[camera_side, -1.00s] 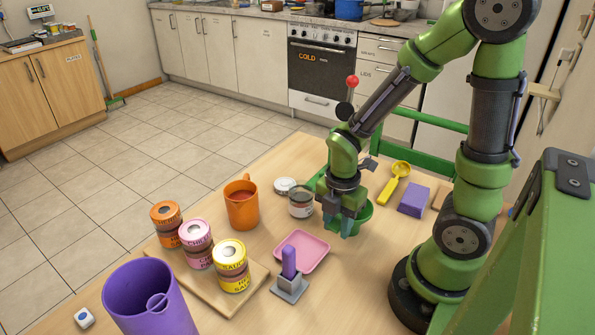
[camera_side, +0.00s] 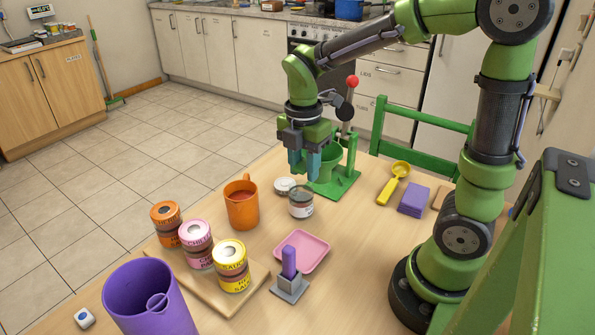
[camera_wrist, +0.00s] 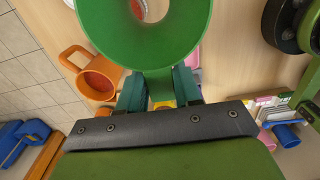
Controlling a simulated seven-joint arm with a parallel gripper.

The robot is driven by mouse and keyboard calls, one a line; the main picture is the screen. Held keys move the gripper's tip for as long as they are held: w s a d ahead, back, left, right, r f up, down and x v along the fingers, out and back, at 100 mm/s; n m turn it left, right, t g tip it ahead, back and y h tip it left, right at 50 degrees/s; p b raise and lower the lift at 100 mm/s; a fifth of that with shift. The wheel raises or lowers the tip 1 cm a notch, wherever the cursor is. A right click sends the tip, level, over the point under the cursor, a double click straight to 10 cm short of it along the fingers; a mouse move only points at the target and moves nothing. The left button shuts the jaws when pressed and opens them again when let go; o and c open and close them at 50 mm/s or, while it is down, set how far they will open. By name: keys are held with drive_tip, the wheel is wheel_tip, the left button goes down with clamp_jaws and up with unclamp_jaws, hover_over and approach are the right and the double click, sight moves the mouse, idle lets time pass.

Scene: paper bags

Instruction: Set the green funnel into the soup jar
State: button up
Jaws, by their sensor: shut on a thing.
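The green funnel (camera_side: 329,156) is held up in the air, its wide mouth upward. In the wrist view the funnel (camera_wrist: 95,25) fills the upper middle, and something reddish and whitish shows through its hole, too little to tell what. My gripper (camera_side: 303,168) is shut on the funnel's side tab; in the wrist view my gripper (camera_wrist: 159,88) has a finger on each side of it. The soup jar (camera_side: 301,204), clear glass with a label, stands upright and open on the table, below the gripper in the side picture and apart from the funnel.
A white lid (camera_side: 285,186) lies beside the jar. An orange mug (camera_side: 242,206) stands left, a pink tray (camera_side: 302,250) in front. A green stand (camera_side: 345,182) with a red-knobbed lever is behind. Stacked cans (camera_side: 231,264) and a purple bucket (camera_side: 148,300) are front left.

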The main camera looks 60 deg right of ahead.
drive_tip(key=w+r, duration=0.2)
drive_tip(key=w, duration=0.1)
drive_tip(key=w+a, duration=0.1)
drive_tip(key=shift+w+r, duration=0.15)
drive_tip(key=shift+r, duration=0.25)
drive_tip(key=shift+f, duration=2.8)
drive_tip(key=shift+f, duration=2.2)
drive_tip(key=o, duration=1.1)
